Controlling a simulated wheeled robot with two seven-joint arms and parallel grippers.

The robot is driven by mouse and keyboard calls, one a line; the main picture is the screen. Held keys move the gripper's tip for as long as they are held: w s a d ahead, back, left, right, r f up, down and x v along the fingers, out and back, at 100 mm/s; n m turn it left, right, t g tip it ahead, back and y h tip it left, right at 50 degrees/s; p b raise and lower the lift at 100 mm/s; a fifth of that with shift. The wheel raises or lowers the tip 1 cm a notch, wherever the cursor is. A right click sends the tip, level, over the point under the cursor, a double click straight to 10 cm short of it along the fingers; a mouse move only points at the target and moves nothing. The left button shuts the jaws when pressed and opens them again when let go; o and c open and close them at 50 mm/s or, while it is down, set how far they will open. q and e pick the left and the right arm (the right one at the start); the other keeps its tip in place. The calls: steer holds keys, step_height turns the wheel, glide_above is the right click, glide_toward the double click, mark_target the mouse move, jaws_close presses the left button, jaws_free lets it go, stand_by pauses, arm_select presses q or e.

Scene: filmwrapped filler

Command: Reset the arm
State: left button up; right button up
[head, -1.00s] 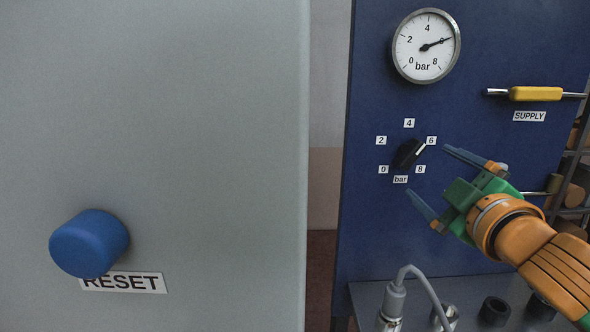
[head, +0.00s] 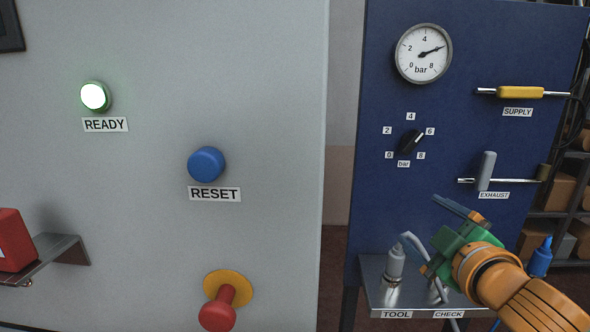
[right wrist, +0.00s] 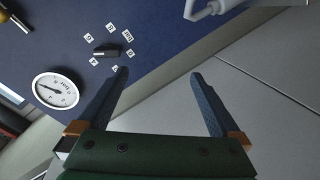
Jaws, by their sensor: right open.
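My right gripper (head: 418,217) is open and empty in the head view, below the black pressure knob (head: 411,142) and in front of the blue panel (head: 385,195). Its two fingers stand apart with nothing between them. In the right wrist view the open gripper (right wrist: 160,73) has its fingertips near the panel's edge, with the knob (right wrist: 106,51) beyond them to the left. The knob's white mark points towards the 6 label. My left gripper is not in view.
The gauge (head: 424,53) reads about 6 bar. Yellow SUPPLY (head: 520,92) and grey EXHAUST (head: 487,170) handles are on the panel. A tool shelf (head: 375,290) lies below. The grey cabinet (head: 270,80) has a lit READY lamp (head: 95,96), blue RESET button (head: 206,164) and red knob (head: 217,316).

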steer(key=s+a+f+m+g, duration=0.1)
steer(key=s+a+f+g, duration=0.15)
steer(key=f, duration=0.55)
steer(key=s+a+f+m+g+y, duration=0.15)
steer(key=s+f, duration=0.25)
steer(key=f, duration=0.5)
steer(key=s+a+f+m+g, duration=0.2)
steer(key=s+f+g, duration=0.1)
steer(key=f, duration=0.5)
steer(key=s+d+f+m+g+h, duration=0.1)
steer(key=s+f+m+g, duration=0.15)
steer(key=s+f, duration=0.5)
steer(key=s+f+m+g+h, duration=0.1)
steer(key=s+f+m+g, duration=0.3)
steer(key=s, duration=0.6)
step_height(320, 180, down, 17)
steer(key=s+n, duration=0.2)
steer(key=s+d+f+g, duration=0.1)
steer(key=s+d+f, duration=0.1)
steer(key=s+f, duration=0.8)
steer(key=shift+s+f+n, duration=0.3)
steer(key=shift+s+f, duration=0.1)
steer(key=shift+s, duration=0.6)
steer(key=shift+d+g, duration=0.1)
steer(key=shift+g, duration=0.15)
